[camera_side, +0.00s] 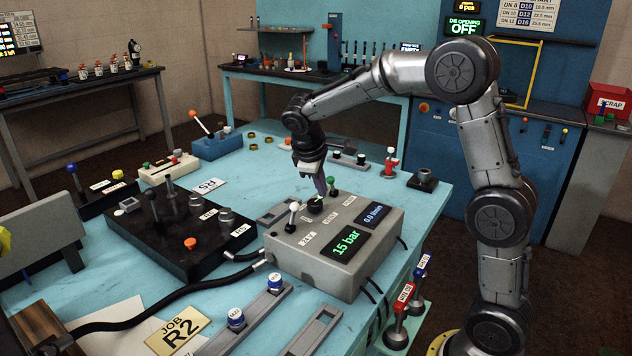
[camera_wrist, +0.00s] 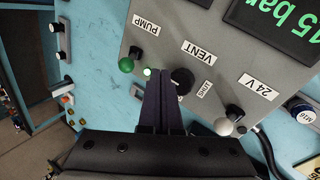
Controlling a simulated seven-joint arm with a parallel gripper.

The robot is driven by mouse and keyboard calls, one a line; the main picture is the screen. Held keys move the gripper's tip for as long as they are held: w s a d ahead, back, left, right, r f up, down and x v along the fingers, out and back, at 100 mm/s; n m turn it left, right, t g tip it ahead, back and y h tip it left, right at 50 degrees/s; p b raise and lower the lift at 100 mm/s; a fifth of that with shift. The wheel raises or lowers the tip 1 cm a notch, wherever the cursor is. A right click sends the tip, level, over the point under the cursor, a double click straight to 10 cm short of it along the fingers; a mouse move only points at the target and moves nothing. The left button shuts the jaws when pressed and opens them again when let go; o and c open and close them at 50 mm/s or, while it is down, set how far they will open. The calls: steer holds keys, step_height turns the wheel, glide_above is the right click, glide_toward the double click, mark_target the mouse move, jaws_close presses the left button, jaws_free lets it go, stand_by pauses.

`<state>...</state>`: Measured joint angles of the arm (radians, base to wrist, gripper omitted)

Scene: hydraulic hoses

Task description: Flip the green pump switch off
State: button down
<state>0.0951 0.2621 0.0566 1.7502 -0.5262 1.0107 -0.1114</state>
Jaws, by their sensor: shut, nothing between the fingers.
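The grey control box (camera_side: 290,257) stands on the blue bench. Its green-knobbed pump switch (camera_side: 332,182) is on the far side of the top, behind my fingers. In the wrist view the green knob (camera_wrist: 126,65) leans out from its black base, beside the PUMP label (camera_wrist: 147,25). A small green lamp (camera_wrist: 147,71) between knob and fingers is lit. My gripper (camera_side: 321,192) points down, shut and empty, just over the box's far edge. In the wrist view its fingertips (camera_wrist: 161,76) lie between the green knob and a black VENT knob (camera_wrist: 182,80), apart from the green knob.
A white-knobbed 24 V switch (camera_wrist: 223,126) is on the same box; it also shows in the side view (camera_side: 293,207). The box display (camera_side: 347,242) reads 15 bar. A black hose block (camera_side: 170,230) stands to the left. Bench space behind the box is partly clear.

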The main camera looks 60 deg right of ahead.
mark_target(331, 179)
steer(key=shift+w+d+r, duration=0.1)
steer(key=shift+d, duration=0.45)
steer(key=shift+w+d+r, duration=0.1)
steer(key=shift+d, duration=0.45)
steer(key=shift+d+r+y, duration=0.3)
steer(key=shift+d+y, duration=0.05)
steer(key=shift+y, duration=0.15)
steer(key=shift+d+r+y, duration=0.2)
steer(key=shift+d+y, duration=0.25)
steer(key=shift+y, duration=0.2)
steer(key=shift+d+r+y, duration=0.2)
steer(key=shift+d+y, duration=0.25)
steer(key=shift+y, duration=0.2)
steer(key=d+y, duration=0.3)
steer(key=y, duration=0.1)
steer(key=shift+r, duration=0.3)
steer(key=shift+a, duration=0.15)
steer(key=shift+r, duration=0.8)
